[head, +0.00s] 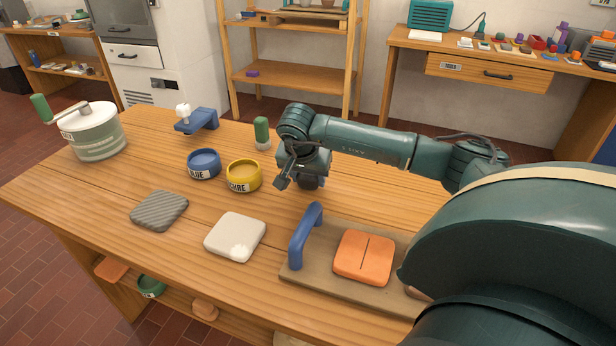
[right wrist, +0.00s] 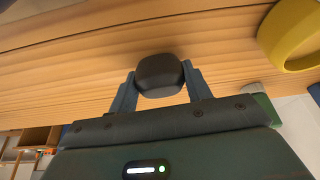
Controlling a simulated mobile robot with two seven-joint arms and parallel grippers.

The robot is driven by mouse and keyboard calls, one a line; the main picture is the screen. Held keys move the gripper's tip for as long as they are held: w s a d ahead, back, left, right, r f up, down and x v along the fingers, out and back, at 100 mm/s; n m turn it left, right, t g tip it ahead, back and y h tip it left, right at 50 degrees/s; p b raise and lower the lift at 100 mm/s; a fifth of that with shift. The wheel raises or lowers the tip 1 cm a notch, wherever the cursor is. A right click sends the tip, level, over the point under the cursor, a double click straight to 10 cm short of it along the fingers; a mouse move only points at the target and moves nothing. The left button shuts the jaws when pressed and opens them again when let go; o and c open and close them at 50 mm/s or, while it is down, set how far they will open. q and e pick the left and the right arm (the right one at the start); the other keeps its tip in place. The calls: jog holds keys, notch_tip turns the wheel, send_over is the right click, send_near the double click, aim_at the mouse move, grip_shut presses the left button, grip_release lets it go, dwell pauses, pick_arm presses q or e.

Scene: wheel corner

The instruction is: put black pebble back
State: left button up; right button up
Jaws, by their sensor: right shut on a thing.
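My right gripper (head: 299,180) is over the back middle of the wooden table, just right of the yellow bowl. In the right wrist view its two fingers (right wrist: 160,88) are shut on the black pebble (right wrist: 159,74), a dark, rounded, smooth piece held between the tips. In the head view the pebble is hard to tell apart from the dark gripper. Table wood shows close behind the pebble, but I cannot tell whether it touches the table. My left gripper is not in view.
The yellow bowl (head: 244,176) and blue bowl (head: 204,164) stand left of my gripper, and a green-handled tool (head: 262,132) behind. A white tile (head: 236,237), grey ribbed tile (head: 160,210) and a board (head: 295,280) with blue handle and orange tile lie nearer.

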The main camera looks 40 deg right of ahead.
jog(key=shift+f, duration=0.2)
jog(key=shift+f, duration=0.2)
jog(key=o, duration=0.9)
jog(key=shift+r, duration=0.1)
jog(key=shift+c, duration=0.2)
jog(key=v, duration=1.3)
jog(key=shift+a, duration=0.25)
